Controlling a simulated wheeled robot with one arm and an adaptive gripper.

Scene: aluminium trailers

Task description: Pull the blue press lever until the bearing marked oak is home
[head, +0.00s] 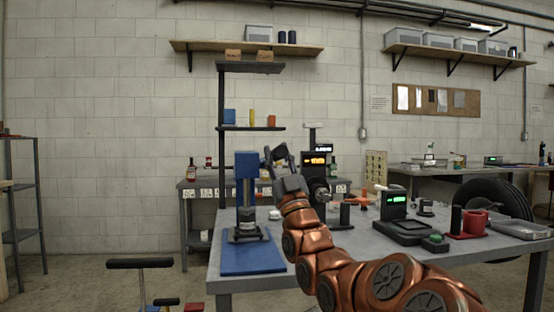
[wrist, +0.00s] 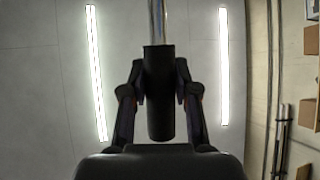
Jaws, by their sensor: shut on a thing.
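The blue press (head: 247,168) stands at the left end of the grey table, with a silver ram above a dark round base (head: 249,235). No mark reading oak can be made out, and I cannot tell the bearing apart from the base or how deep it sits. My gripper (head: 275,154) is raised just right of the press head. In the wrist view my gripper (wrist: 159,105) is shut on a black lever grip (wrist: 159,80) on a chrome rod (wrist: 157,20). The lever's joint with the press is hidden.
A machine with an orange display (head: 318,160) stands behind my gripper.

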